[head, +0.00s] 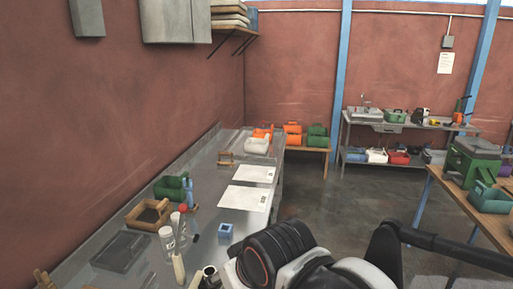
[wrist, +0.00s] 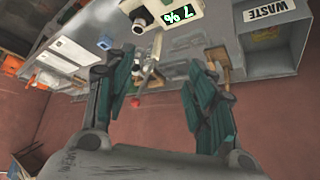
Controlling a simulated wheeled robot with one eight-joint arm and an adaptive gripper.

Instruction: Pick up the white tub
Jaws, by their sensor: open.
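Several white items could be the tub, and I cannot tell which is meant. In the head view, a white rounded container (head: 257,145) sits at the far end of the grey counter (head: 205,160). Two pale labelled jars (head: 167,239) stand upright on its near part, close together. My gripper (wrist: 160,72) is open in the wrist view, with its dark green fingers apart. Nothing is clasped between them. Beyond the fingertips are small pale items on the counter, too small to identify. In the head view my arm fills the bottom middle, and my gripper's fingers are not visible.
Near the jars are a wooden tray (head: 131,219), a green bin (head: 172,187) and a blue block (head: 225,231). White sheets (head: 245,197) lie farther along the counter. The wrist view shows a scale display (wrist: 178,15) and a WASTE box (wrist: 273,22). Open floor lies right of the counter.

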